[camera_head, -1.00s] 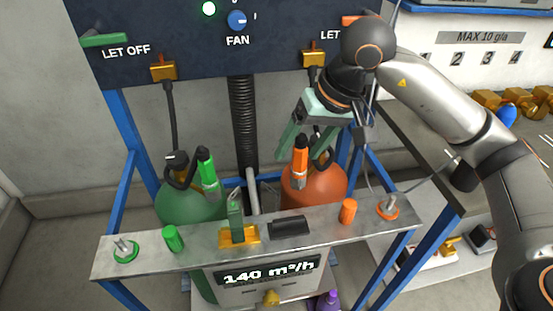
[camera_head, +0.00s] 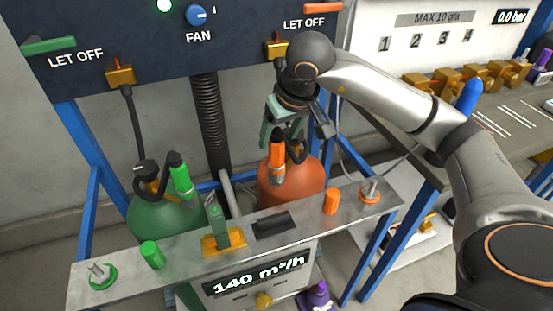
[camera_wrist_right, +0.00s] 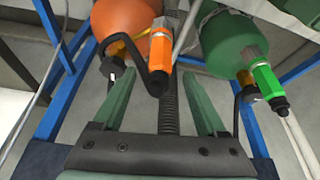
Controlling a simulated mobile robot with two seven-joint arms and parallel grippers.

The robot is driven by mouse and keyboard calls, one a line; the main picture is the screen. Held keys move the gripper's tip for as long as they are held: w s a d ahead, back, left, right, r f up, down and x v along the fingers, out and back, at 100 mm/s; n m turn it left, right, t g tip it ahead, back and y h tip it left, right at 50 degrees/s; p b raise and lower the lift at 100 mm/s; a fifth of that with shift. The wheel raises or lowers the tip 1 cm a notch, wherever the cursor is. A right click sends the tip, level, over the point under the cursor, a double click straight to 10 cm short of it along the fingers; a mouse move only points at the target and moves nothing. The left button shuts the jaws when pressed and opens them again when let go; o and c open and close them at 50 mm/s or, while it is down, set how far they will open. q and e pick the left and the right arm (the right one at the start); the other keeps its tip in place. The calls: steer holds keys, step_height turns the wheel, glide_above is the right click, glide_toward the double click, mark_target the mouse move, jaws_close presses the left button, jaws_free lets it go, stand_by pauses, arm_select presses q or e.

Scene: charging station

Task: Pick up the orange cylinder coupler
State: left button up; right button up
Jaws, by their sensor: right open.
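The orange cylinder coupler (camera_head: 277,162), an orange sleeve with a grey band and dark tip, stands at the orange cylinder (camera_head: 300,183); a black hose joins it. In the right wrist view the coupler (camera_wrist_right: 160,50) lies between the lines of the two fingers, beyond their tips. My right gripper (camera_head: 284,132) has pale green fingers and hangs behind and above the coupler in the head view. In the right wrist view the gripper (camera_wrist_right: 160,85) is open with nothing between its fingers. My left gripper is not in view.
A green coupler (camera_head: 181,178) stands at the green cylinder (camera_head: 160,220) to the left. A metal shelf (camera_head: 185,245) with several small fittings crosses the front. A blue frame (camera_head: 85,150) and a black corrugated hose (camera_head: 210,125) are close by.

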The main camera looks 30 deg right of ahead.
mark_target(277, 145)
steer(key=x, duration=0.4)
steer(key=shift+s+f, duration=0.1)
steer(key=shift+f, duration=0.1)
steer(key=shift+c, duration=0.2)
jaws_close()
steer(key=shift+r, duration=0.1)
